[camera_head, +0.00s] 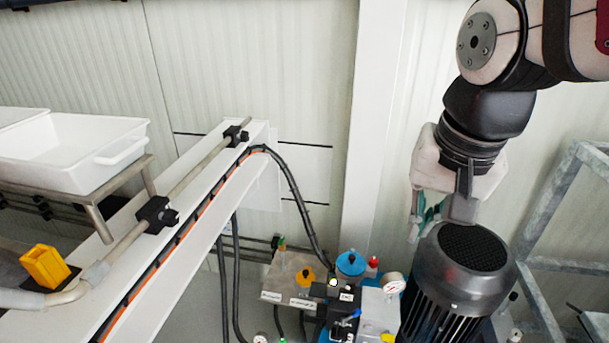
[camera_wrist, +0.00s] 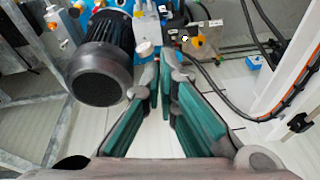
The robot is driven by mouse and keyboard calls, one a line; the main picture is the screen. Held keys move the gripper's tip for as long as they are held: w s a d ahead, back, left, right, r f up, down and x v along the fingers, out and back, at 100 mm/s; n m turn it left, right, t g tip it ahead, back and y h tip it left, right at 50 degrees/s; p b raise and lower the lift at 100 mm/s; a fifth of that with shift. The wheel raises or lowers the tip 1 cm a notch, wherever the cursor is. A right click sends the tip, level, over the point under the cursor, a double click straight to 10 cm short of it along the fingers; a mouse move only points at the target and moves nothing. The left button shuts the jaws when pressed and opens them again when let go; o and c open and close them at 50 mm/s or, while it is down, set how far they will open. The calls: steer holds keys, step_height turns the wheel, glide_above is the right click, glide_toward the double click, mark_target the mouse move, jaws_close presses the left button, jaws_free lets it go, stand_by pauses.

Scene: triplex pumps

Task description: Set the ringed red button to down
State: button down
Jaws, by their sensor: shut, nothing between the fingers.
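A small red cap (camera_head: 373,262) shows in the head view, beside a blue round cap (camera_head: 351,262) on the pump unit. It may be the red button; no clear ring shows around it, and I cannot tell its position.
The dark finned motor (camera_head: 455,282) stands close to my gripper. A pressure gauge (camera_head: 392,282) is left of it. A grey frame (camera_head: 548,215) stands at the right. A white beam (camera_head: 185,235) with cables and a white tray (camera_head: 75,150) are at the left.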

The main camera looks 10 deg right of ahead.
steer(key=w+f+m+g+b, duration=0.1)
steer(key=w+f+m+b, duration=0.35)
steer(key=w+f, duration=0.4)
steer(key=m+g+h+b, duration=0.3)
steer(key=m+b, duration=0.6)
steer(key=m, duration=0.3)
glide_above(344, 276)
steer(key=a, duration=0.3)
step_height(344, 276, down, 28)
steer(key=x, duration=0.4)
steer(key=b+x, duration=0.1)
steer(key=x, duration=0.3)
steer(key=b+x, duration=0.1)
steer(key=x, duration=0.3)
steer(key=shift+s+a+f, duration=0.15)
steer(key=shift+a+f, duration=0.2)
steer(key=shift+f+b, duration=0.35)
steer(key=shift+f, duration=0.25)
